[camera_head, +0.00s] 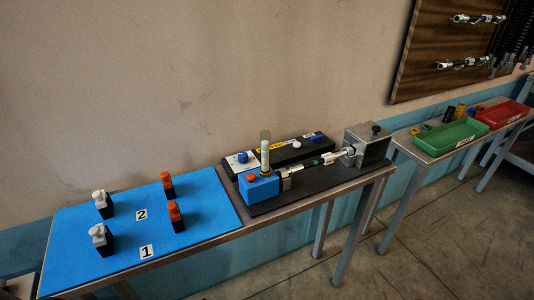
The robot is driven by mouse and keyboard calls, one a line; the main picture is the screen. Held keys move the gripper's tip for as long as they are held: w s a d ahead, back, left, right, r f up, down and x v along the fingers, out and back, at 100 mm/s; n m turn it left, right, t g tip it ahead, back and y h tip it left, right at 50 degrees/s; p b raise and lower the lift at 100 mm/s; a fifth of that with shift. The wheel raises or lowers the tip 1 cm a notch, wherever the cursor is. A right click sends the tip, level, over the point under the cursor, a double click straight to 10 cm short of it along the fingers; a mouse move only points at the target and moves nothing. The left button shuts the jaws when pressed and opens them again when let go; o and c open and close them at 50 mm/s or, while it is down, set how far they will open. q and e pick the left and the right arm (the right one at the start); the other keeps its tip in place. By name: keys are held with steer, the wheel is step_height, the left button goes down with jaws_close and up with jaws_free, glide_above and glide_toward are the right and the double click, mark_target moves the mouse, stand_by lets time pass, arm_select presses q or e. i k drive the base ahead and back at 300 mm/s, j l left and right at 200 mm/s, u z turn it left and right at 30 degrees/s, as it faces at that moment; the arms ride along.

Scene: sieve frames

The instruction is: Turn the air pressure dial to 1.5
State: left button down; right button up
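No part that I can surely read as the air pressure dial stands out, and no number such as 1.5 is legible. A long black box (275,155) on the table carries a blue knob (242,157), a white knob (297,144) and a small blue part (317,138). A grey metal box (368,148) with a black knob (376,129) on top stands at the right end of the table. A blue block (259,187) with an orange button and an upright clear tube (265,150) stands in front of the black box. Neither gripper is in view.
A blue mat (190,235) at left holds two white-topped and two red-topped black pieces beside labels 1 and 2. A second table at right carries a green tray (450,137) and a red tray (502,114). A wooden board hangs on the wall. Floor in front is clear.

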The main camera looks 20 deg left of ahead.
mark_target(243, 156)
steer(key=l, duration=0.6)
steer(key=i+l+u, duration=0.1)
steer(key=u, duration=1.1)
